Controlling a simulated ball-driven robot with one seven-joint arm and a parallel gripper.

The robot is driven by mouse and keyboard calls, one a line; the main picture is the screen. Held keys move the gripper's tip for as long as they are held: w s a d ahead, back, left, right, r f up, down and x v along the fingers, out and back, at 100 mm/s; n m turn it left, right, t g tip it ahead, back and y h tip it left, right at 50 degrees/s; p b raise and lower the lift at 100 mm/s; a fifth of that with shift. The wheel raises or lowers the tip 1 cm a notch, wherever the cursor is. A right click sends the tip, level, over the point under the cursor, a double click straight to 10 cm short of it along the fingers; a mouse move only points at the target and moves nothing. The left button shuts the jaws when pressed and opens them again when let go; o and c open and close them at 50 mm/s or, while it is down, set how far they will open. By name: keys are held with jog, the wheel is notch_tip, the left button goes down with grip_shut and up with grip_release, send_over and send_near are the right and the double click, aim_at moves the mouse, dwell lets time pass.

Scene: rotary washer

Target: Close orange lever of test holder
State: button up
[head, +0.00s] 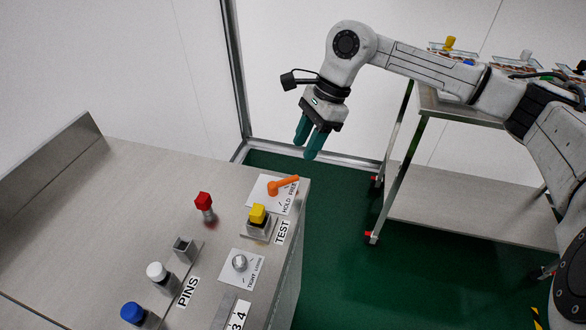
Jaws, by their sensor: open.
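The orange lever (284,185) sits on a white plate marked HOLD and FREE (272,197), near the far right corner of the bench. Its handle points to the right, towards the FREE label. The test holder (257,225) is just nearer on the bench, beside the TEST label, with a yellow-topped piece (258,213) standing in it. My gripper (308,144) is in the air above and beyond the lever, fingers pointing down. Its two green fingers are apart with nothing between them. It does not touch the lever.
On the bench (110,190) stand a red-topped pin (204,203), an empty square holder (185,246), a white pin (157,272), a blue pin (133,313) and a round knob (240,262). A wheeled metal cart (450,192) stands to the right. Green floor lies between bench and cart.

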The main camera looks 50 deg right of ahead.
aim_at(290, 178)
jog(key=x, duration=0.8)
jog(key=shift+a+f+p, duration=0.2)
jog(key=shift+p, duration=0.2)
grip_shut()
